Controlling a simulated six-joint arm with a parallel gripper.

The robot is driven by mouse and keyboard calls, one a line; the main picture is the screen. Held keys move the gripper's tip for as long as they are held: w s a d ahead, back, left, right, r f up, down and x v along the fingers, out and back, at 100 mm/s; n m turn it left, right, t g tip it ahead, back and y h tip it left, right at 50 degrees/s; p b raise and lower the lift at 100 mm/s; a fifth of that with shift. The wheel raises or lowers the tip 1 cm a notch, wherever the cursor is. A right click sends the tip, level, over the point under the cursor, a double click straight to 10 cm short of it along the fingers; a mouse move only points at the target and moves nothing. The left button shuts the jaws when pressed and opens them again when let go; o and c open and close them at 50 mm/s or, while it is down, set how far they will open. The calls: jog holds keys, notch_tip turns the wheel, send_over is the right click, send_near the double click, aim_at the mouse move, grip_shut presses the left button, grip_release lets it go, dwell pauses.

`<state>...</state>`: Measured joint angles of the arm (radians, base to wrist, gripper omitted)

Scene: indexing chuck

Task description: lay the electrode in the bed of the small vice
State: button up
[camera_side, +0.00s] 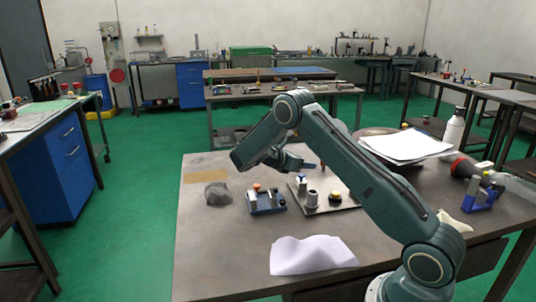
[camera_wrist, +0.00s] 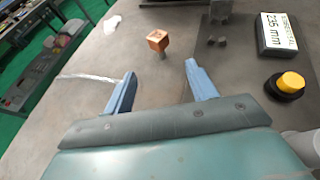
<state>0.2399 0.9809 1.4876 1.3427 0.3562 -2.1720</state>
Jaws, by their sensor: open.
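In the wrist view a small copper-orange block (camera_wrist: 158,40), which looks like the electrode, stands on the grey table beyond the fingertips. My gripper (camera_wrist: 160,70) is open, with its two blue fingers apart and nothing between them. In the side view my gripper (camera_side: 298,164) hangs above the back of the table; a small reddish-brown shape (camera_side: 322,168) just right of it may be the same block. A low blue fixture with an orange top (camera_side: 266,203) and a blue vice-like piece (camera_side: 483,196) stand on the table; I cannot tell which is the small vice.
A plate (camera_side: 350,206) with metal cylinders and a yellow-topped black button (camera_side: 335,197) lies mid-table. A steel-wool ball (camera_side: 217,193), white cloth (camera_side: 312,256), papers (camera_side: 408,145), bottle (camera_side: 454,131) and red torch-like tool (camera_side: 463,168) surround it. The table's left front is clear.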

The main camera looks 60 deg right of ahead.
jog(key=shift+r, duration=0.1)
jog(key=shift+w+a+r+m, duration=0.15)
jog(key=shift+a+r+m, duration=0.15)
jog(key=shift+r, duration=0.15)
jog(key=s+a+r+m+t+y, duration=0.2)
jog(key=a+r+m+t+y, duration=0.15)
jog(key=a+r, duration=0.4)
jog(key=s+a+r+m+t+y, duration=0.3)
jog(key=a+r+m+t, duration=0.15)
jog(key=a+r, duration=0.35)
jog(key=s+a+m+t+y, duration=0.2)
jog(key=s+a+m+y, duration=0.3)
jog(key=s+a, duration=1.3)
jog(key=shift+s+a+r+t+y, duration=0.3)
jog(key=shift+a+y, duration=0.15)
jog(key=shift+y, duration=0.1)
jog(key=shift+w, duration=0.1)
